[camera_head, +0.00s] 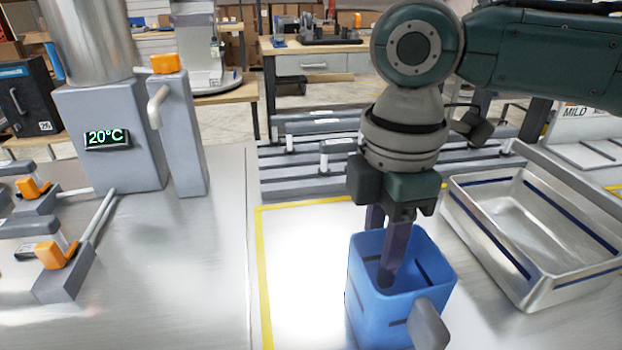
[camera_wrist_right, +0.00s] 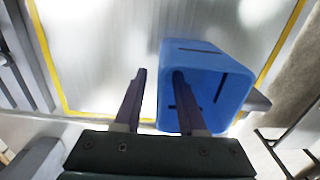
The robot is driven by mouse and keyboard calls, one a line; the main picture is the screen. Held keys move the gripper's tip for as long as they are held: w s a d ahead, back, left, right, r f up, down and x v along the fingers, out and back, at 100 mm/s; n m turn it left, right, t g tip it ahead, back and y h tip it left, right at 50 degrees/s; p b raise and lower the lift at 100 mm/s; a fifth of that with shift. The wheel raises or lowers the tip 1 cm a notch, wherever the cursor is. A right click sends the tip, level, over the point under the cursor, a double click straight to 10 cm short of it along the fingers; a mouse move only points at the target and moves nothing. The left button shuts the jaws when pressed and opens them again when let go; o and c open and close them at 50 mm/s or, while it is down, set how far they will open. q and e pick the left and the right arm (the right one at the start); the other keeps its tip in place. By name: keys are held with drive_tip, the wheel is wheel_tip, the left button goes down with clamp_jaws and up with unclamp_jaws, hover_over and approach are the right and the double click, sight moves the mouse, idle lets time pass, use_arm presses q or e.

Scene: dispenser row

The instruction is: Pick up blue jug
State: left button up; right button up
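The blue jug (camera_head: 385,310) stands upright in the yellow-outlined area of the metal counter, open at the top. Its grey handle (camera_head: 428,326) points toward the lower right. My right gripper (camera_head: 384,248) points down at the jug's far wall. One finger reaches inside the jug and the other is outside, behind that wall. In the right wrist view the jug (camera_wrist_right: 222,78) lies between and right of the fingers (camera_wrist_right: 158,85). They are spread, with a gap between the outer finger and the wall. My left gripper is not in view.
A metal tray (camera_head: 525,230) with blue lines stands right of the jug. A grey dispenser (camera_head: 115,165) showing 20°C stands at the left, with orange-topped levers (camera_head: 55,255) before it. Grey rails (camera_head: 300,180) lie behind.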

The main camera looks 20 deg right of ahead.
clamp_jaws()
idle(1.3)
